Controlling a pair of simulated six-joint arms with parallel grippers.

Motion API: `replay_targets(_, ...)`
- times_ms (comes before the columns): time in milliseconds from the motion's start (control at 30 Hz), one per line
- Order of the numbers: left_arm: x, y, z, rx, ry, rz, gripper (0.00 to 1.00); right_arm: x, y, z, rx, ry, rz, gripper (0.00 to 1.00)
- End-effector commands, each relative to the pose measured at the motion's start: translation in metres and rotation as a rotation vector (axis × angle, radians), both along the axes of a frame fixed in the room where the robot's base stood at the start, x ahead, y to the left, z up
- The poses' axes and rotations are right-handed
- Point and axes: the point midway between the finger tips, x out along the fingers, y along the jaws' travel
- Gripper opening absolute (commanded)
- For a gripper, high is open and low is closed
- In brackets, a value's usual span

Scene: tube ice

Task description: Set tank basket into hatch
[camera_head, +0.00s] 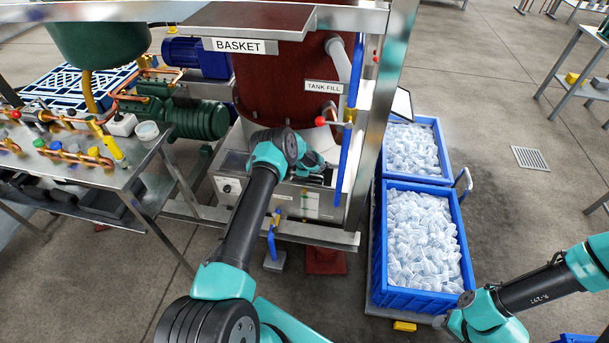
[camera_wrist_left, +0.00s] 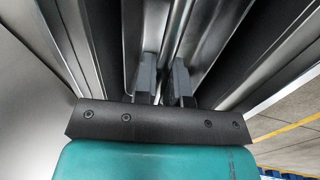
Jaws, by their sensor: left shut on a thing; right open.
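My left arm reaches to the steel front box (camera_head: 295,198) below the dark red tank (camera_head: 278,92). In the left wrist view, the left gripper (camera_wrist_left: 163,82) is shut on a narrow metal bar (camera_wrist_left: 176,40) between steel panels. I cannot tell whether this bar belongs to the tank basket. A BASKET label (camera_head: 240,46) is on the machine frame, above the tank's front. No hatch opening can be made out clearly. My right gripper (camera_head: 440,322) is open, low at the right, mostly cut off or hidden.
Blue crates (camera_head: 376,250) filled with clear tube ice stand right of the machine. A steel bench (camera_head: 130,165) with valves stands at the left. A blue upright pipe (camera_head: 347,150) and a frame post (camera_head: 385,95) flank the work area.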

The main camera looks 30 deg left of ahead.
Motion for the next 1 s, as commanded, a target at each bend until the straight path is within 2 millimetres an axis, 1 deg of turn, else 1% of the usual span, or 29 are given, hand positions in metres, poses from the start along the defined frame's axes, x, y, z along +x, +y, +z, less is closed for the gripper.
replay_targets(267,0.0003,0.0001,-0.0029,0.0,-0.001,0.0,0.0,0.0,0.0,0.0,0.0,0.0,0.0,0.43)
replay_targets(300,0.0004,0.0002,-0.0026,0.0,-0.001,0.0,0.15,0.0,0.0,0.0,0.0,0.0,0.0,0.43)
replay_targets(500,0.0003,0.0,-0.0028,0.0,0.0,0.0,0.34,0.0,0.0,0.0,0.0,0.0,0.0,0.43)
replay_targets(600,0.0002,0.0,-0.0028,0.0,0.0,0.0,0.42,0.0,0.0,0.0,0.0,0.0,0.0,0.43)
replay_targets(833,-0.0003,-0.0002,-0.0031,0.0,0.001,0.0,0.42,0.0,0.0,0.0,0.0,0.0,0.0,0.43)
replay_targets(1000,-0.0009,-0.0005,0.0031,0.0,0.0,-0.001,0.42,0.0,0.0,0.0,0.0,0.0,0.0,0.43)
